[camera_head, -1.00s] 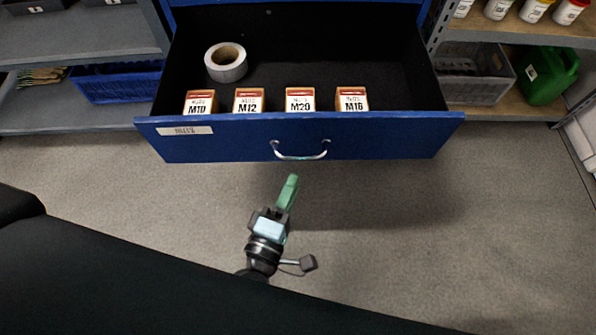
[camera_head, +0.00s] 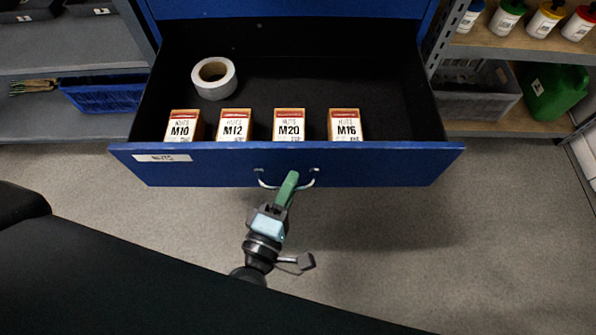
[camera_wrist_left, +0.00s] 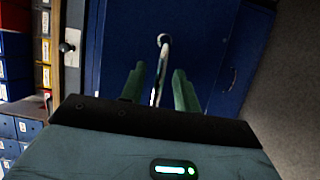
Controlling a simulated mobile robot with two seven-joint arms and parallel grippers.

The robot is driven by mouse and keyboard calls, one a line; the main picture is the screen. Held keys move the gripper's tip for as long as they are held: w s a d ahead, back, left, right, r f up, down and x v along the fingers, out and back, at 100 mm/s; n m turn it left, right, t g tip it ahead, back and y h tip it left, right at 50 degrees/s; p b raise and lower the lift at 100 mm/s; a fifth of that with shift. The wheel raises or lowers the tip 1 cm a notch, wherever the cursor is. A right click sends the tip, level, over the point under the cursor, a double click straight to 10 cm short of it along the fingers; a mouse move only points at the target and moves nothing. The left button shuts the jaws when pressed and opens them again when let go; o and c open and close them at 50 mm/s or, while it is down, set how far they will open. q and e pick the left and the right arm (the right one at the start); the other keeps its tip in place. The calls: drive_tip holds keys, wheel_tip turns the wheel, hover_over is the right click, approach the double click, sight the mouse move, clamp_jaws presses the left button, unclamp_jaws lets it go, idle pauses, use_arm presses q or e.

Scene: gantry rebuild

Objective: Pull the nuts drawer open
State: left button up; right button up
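The blue nuts drawer (camera_head: 210,172) stands open in the head view, with a small label (camera_head: 163,158) at its front's left end. Its pale curved handle (camera_head: 311,180) is at the middle of the front. My left gripper (camera_head: 288,187) is at the handle, its green fingers covering the handle's middle. In the left wrist view, the handle (camera_wrist_left: 163,60) runs between the two green fingers (camera_wrist_left: 160,88). There is a gap beside it, so the gripper is open around the handle. My right gripper is in neither view.
Several nut boxes (camera_head: 289,127) and a white tape roll (camera_head: 214,77) are in the drawer. Shelving with bottles and a green can (camera_head: 553,92) is at the right. A blue crate (camera_head: 105,94) is on the left shelving. The floor in front is clear.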

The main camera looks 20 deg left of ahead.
sight(285, 170)
use_arm(q)
drive_tip(key=shift+w, duration=0.25)
drive_tip(key=shift+s+r, duration=0.1)
clamp_jaws()
drive_tip(key=w, duration=0.2)
drive_tip(key=w+a+p, duration=0.1)
drive_tip(key=w, duration=0.3)
drive_tip(key=shift+w+a, duration=0.15)
drive_tip(key=shift+a, duration=0.2)
drive_tip(key=shift+w+a, duration=0.15)
drive_tip(key=shift+w, duration=0.4)
